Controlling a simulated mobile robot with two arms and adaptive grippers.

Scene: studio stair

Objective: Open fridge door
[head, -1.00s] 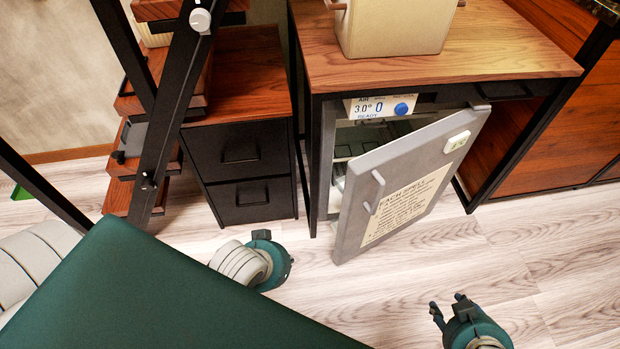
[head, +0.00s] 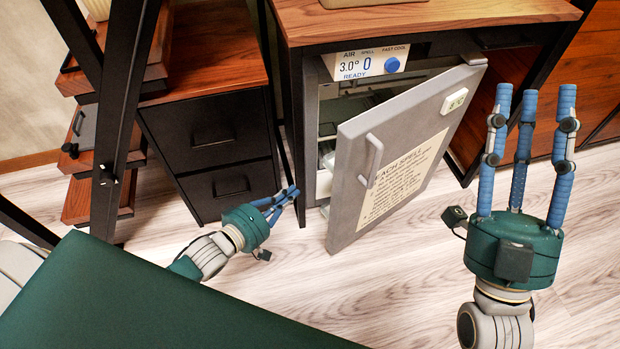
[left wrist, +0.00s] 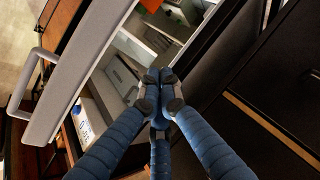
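The small grey fridge under the wooden desk has its door (head: 398,160) partly open, swung outward with the handle (head: 371,160) on its left edge. A paper notice covers the door's front. Shelves show in the opening behind it. My left gripper (head: 292,196) is just left of the door's free edge, low by the opening, with its fingers together. In the left wrist view its fingertips (left wrist: 158,78) meet in front of the fridge opening, and the door (left wrist: 85,65) is at the left, apart from them. My right gripper (head: 528,100) is open and empty, fingers pointing up, right of the door.
A black drawer cabinet (head: 215,150) stands left of the fridge, close to my left gripper. A black ladder frame (head: 118,130) is further left. The wooden desk top (head: 430,22) overhangs the fridge. The floor (head: 350,290) in front is clear.

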